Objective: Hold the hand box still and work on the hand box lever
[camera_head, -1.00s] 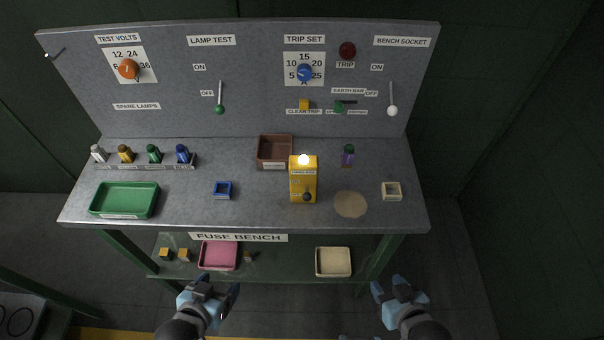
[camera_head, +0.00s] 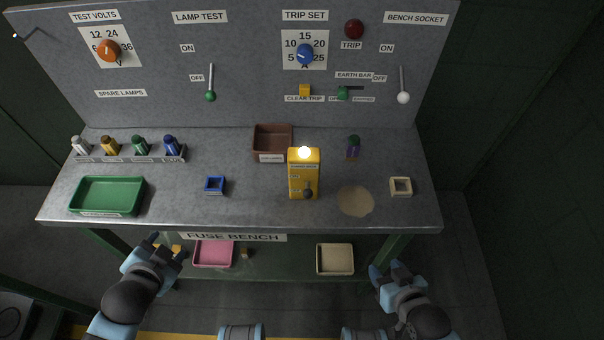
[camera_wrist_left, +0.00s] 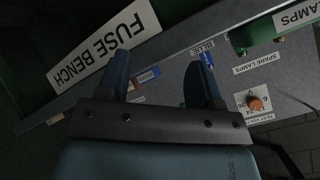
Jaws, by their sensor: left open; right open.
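The hand box (camera_head: 303,178) is a yellow upright box on the bench top, with a lit lamp (camera_head: 304,152) on its top. Its lever (camera_head: 308,193) shows as a dark knob low on the front face. My left gripper (camera_head: 166,247) is open and empty in front of the bench's front edge, left of the hand box. In the left wrist view its two blue fingers (camera_wrist_left: 162,85) are apart with nothing between them. My right gripper (camera_head: 385,272) is open and empty in front of the bench, right of and below the box. Both are well apart from it.
A brown tray (camera_head: 272,142) stands behind the box. A green tray (camera_head: 107,196), a blue square holder (camera_head: 214,185), a cream square holder (camera_head: 401,186) and a purple-green lamp (camera_head: 353,147) are on the bench. A tan round patch (camera_head: 355,201) lies right of the box.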

